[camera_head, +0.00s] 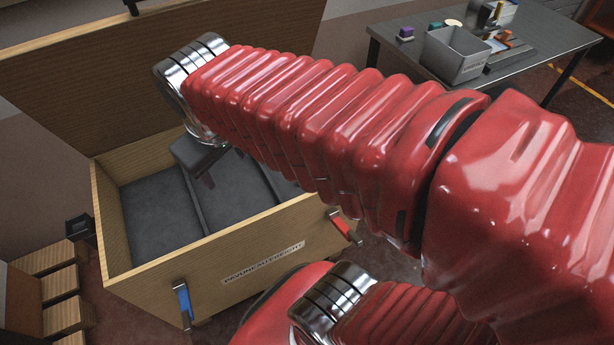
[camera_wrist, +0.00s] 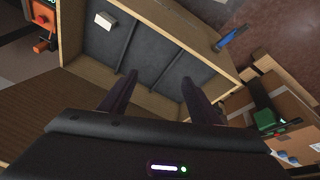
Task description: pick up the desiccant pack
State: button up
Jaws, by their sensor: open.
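A small pale block (camera_wrist: 104,21), likely the desiccant pack, lies on the dark lining of the open wooden crate in the wrist view. It is in the leftmost compartment of that view, near the top edge. The crate (camera_head: 235,250) also shows in the head view, where my arm covers its right part and the pack cannot be seen. My gripper (camera_wrist: 158,88) is open and empty, its two dark fingers spread over the crate. In the wrist view the pack is beyond the fingertips, up and to the left. In the head view the gripper (camera_head: 207,178) is partly hidden.
Dark dividers split the crate. Its raised lid (camera_head: 150,75) stands behind. A blue latch (camera_head: 184,302) and a red latch (camera_head: 343,228) are on the front wall. A table (camera_head: 545,45) with a grey bin (camera_head: 455,55) stands back right. Cardboard boxes (camera_wrist: 295,105) lie right in the wrist view.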

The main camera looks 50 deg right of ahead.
jog(key=w+d+f+n+g+h, duration=0.5)
jog(key=w+d+f+g+h, duration=0.15)
jog(key=w+d+f, duration=1.05)
jog(key=d+f+n+g+h, duration=0.1)
jog(key=d+f+n, duration=0.1)
jog(key=f, duration=0.7)
jog(key=d+f+n+h, duration=0.2)
jog(key=d+f+n, duration=0.1)
jog(key=f, duration=0.7)
jog(key=d+f+n+g+h, duration=0.1)
jog(key=d+f, duration=0.4)
jog(key=f, duration=0.5)
jog(key=shift+n+g+h, duration=0.35)
jog(key=shift+n, duration=0.35)
jog(key=shift+x, duration=4.3)
